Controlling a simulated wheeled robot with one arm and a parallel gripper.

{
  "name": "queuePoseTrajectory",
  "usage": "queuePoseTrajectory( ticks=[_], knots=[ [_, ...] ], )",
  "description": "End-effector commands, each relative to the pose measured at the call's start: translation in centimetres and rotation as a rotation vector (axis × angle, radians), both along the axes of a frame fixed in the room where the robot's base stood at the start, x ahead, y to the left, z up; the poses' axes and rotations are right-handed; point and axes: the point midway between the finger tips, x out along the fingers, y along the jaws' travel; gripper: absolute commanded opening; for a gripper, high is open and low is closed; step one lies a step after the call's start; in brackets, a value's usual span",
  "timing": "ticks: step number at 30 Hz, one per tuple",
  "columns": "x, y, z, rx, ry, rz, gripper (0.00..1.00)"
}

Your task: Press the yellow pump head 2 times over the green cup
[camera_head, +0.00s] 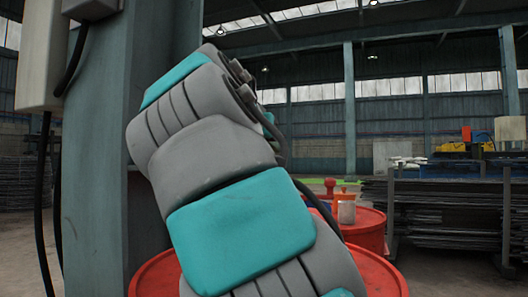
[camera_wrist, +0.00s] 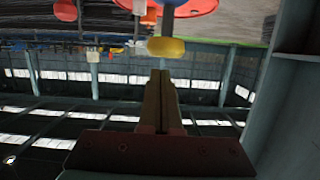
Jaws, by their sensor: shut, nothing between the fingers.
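The yellow pump head (camera_wrist: 166,47) shows in the wrist view on a grey stem, with a bit of blue at the stem's base by the top edge. My gripper (camera_wrist: 160,74) is shut and empty. Its fingertips point toward the yellow head and appear just short of it in the picture; whether they touch I cannot tell. In the head view my arm fills the middle and hides the yellow pump head and my gripper. I cannot make out the green cup in either view.
A red drum top (camera_wrist: 207,5) bears the pumps; red drums (camera_head: 366,229) also show in the head view. Another pump with a red head (camera_head: 330,183) and a white bottle with an orange top (camera_head: 346,211) stand right of my arm. A grey-green column (camera_head: 120,150) rises at left.

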Motion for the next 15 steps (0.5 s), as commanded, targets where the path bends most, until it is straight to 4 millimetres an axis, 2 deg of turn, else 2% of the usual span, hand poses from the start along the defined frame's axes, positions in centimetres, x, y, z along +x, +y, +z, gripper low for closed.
queuePoseTrajectory(
  ticks=[1,9,15],
  knots=[
    [-1.1,0.6,0.2,-0.001,-0.003,0.002,0.0],
    [-6.5,2.6,1.8,-0.003,-0.005,0.005,0.0],
    [-8.6,3.3,2.2,-0.001,-0.001,0.002,0.0]
  ],
)
